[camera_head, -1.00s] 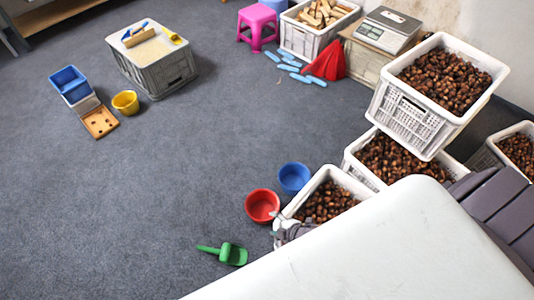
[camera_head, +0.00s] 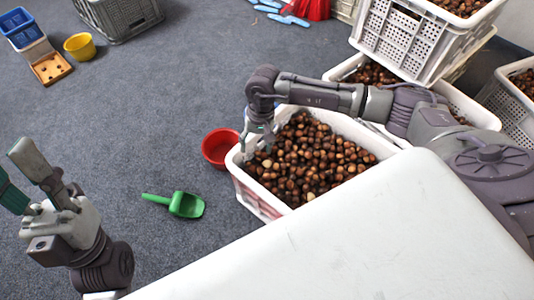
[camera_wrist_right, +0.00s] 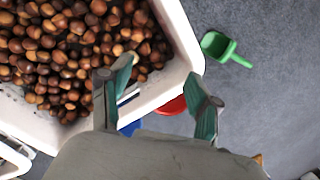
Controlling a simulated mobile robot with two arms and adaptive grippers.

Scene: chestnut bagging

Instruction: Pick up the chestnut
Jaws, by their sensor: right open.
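Brown chestnuts (camera_head: 310,160) fill the near white crate (camera_head: 262,203) and also show in the right wrist view (camera_wrist_right: 70,50). No single chestnut stands apart. My right gripper (camera_head: 258,150) is open and empty at the crate's left corner. In the right wrist view its two teal-padded fingers (camera_wrist_right: 157,92) are spread across the crate rim (camera_wrist_right: 185,40), with the chestnuts to their left. How far above the crate they are is hard to tell. My left gripper (camera_head: 24,178) is at the lower left, open and empty above the floor, away from the crate.
A red bowl (camera_head: 218,148) stands just left of the crate. A green scoop (camera_head: 182,204) lies on open grey floor. A stacked white crate (camera_head: 400,45) rises behind. A white surface (camera_head: 370,235) covers the foreground. A blue object (camera_wrist_right: 131,128) is partly hidden by the gripper.

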